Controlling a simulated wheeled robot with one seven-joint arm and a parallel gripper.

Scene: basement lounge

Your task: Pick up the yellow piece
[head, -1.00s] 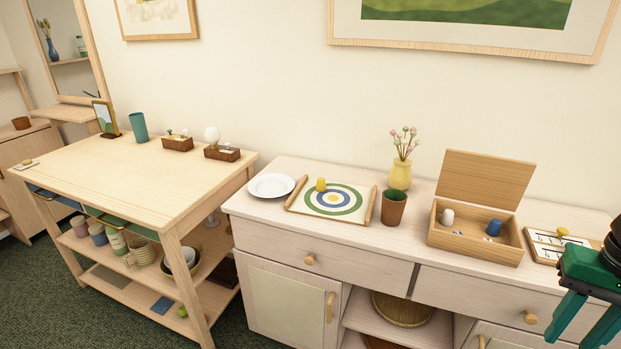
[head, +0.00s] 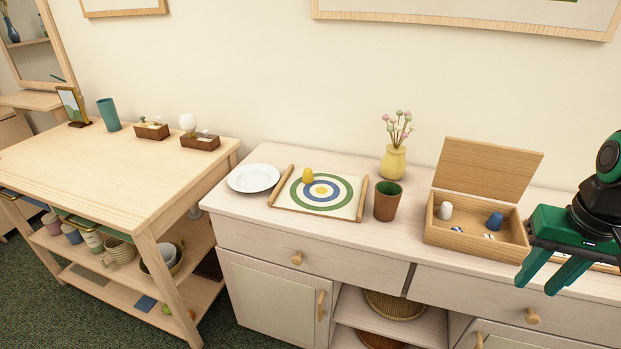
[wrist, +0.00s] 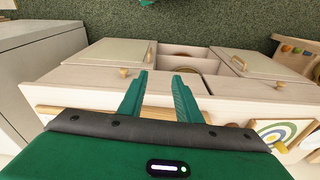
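The yellow piece (head: 308,175) is small and rounded. In the head view it stands upright on the upper left part of the target mat (head: 278,192), which has green, blue and yellow rings. The mat lies on the pale sideboard (head: 240,214). My gripper (head: 537,288) is at the right, in front of the wooden box's right end and well apart from the yellow piece. Its two green fingers are spread and empty, as the wrist view (wrist: 160,95) also shows.
A white plate (head: 254,178) is left of the mat. A brown cup (head: 387,203) and a yellow vase (head: 393,163) with flowers stand to its right. The open wooden box (head: 455,238) holds a white and a blue piece. A wooden table (head: 110,180) stands left.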

